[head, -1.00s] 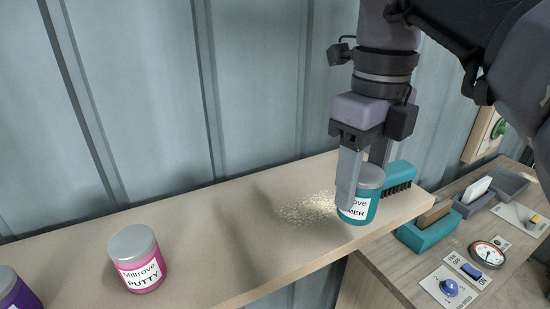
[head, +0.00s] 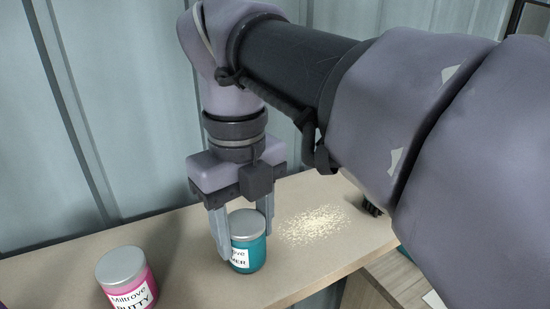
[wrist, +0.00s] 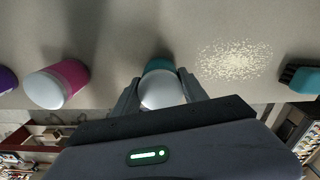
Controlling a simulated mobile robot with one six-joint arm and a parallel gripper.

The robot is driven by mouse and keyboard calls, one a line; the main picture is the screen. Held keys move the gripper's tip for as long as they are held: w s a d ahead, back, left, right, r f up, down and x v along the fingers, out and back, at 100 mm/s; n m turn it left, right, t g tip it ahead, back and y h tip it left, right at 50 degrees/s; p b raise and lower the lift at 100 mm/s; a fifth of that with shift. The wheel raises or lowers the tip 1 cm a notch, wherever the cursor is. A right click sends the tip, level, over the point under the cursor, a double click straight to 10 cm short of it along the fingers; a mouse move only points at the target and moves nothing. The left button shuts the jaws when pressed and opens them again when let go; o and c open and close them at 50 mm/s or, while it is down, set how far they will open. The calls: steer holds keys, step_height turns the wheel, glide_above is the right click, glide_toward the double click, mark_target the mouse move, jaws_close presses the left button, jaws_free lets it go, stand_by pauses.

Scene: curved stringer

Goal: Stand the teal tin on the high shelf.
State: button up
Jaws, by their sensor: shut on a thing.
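The teal tin (head: 250,254) has a grey lid and a white label and is upright at the high shelf (head: 190,283). My gripper (head: 243,247) is shut on it, one finger on each side. In the wrist view the tin (wrist: 160,90) shows its pale lid between the fingers of my gripper (wrist: 160,92). I cannot tell whether its base touches the shelf. It is between the pink tin and the pale crumbs.
A pink putty tin (head: 128,282) stands to the left, with a purple tin (wrist: 7,80) beyond it. Pale crumbs (head: 313,223) lie to the right. A teal brush (wrist: 299,88) lies past them. Bare shelf separates the pink and teal tins.

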mark_target(245, 218)
steer(key=shift+w, duration=0.25)
steer(key=shift+w+f, duration=0.1)
steer(key=shift+f, duration=0.05)
steer(key=o, duration=1.5)
steer(key=shift+s, duration=0.2)
steer(key=shift+w, duration=0.1)
step_height(245, 218, up, 12)
steer(key=p, duration=0.5)
steer(key=shift+r, duration=0.2)
